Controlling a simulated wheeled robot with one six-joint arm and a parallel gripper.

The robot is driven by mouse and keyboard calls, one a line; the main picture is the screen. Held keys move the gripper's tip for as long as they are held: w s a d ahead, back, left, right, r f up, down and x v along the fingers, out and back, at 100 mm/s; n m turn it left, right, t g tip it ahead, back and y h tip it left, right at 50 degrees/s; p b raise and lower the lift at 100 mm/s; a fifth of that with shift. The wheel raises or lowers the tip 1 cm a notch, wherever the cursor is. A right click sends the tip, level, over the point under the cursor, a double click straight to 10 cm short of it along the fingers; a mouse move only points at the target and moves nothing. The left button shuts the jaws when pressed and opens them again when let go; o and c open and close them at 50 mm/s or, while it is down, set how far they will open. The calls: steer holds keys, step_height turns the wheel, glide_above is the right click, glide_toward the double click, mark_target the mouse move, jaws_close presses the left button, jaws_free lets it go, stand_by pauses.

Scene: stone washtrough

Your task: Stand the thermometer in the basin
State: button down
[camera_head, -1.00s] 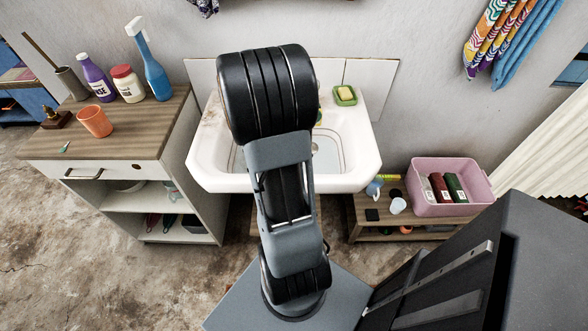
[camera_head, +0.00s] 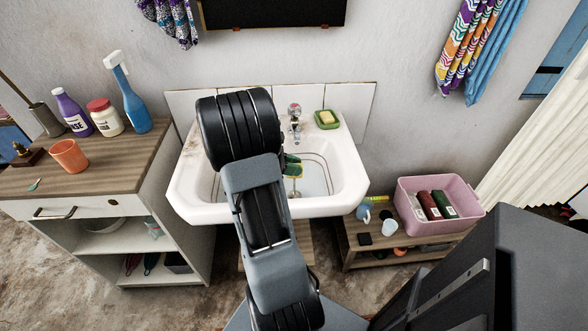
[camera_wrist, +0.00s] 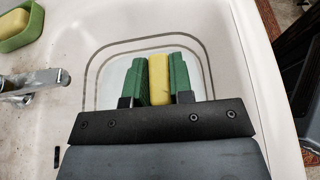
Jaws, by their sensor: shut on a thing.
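The white basin (camera_head: 349,172) is against the wall, and its inside fills most of the wrist view (camera_wrist: 228,62). My gripper (camera_head: 291,163) is over the inside of the basin, partly hidden by my arm in the head view. In the wrist view its two green fingers (camera_wrist: 159,66) are shut on a yellow block-like thing, which I take to be the thermometer (camera_wrist: 158,82). The thermometer also shows as a small yellow patch in the head view (camera_head: 294,171). Its lower end is hidden, so I cannot tell whether it touches the basin floor.
A tap (camera_head: 294,118) and a green soap dish (camera_head: 327,123) with yellow soap are at the basin's back. A wooden-topped cabinet (camera_head: 120,160) with bottles and an orange cup (camera_head: 68,156) stands left. A low bench with a pink bin (camera_head: 432,229) stands right.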

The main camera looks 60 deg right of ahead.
steer(key=shift+d+f, duration=0.1)
steer(key=shift+f, duration=0.45)
steer(key=shift+w+d+f, duration=0.15)
steer(key=shift+w+d, duration=0.05)
steer(key=c, duration=1)
jaws_free()
steer(key=shift+a, duration=0.1)
steer(key=shift+s+a, duration=0.1)
steer(key=shift+w+a+r, duration=0.15)
steer(key=shift+w+r, duration=0.05)
steer(key=shift+r, duration=0.1)
steer(key=p+v, duration=0.1)
steer(key=v, duration=1)
steer(key=a+m+t+y, duration=0.2)
steer(key=a+t, duration=0.2)
steer(key=a, duration=0.5)
steer(key=s+a+r+m+t+y, duration=0.1)
steer(key=a+m+t+y, duration=0.1)
steer(key=a+t, duration=0.3)
steer(key=s+a+r+m+t+y, duration=0.1)
steer(key=a+m+t+y, duration=0.2)
steer(key=a, duration=1)
steer(key=shift+t+y, duration=0.5)
steer(key=shift+t, duration=0.5)
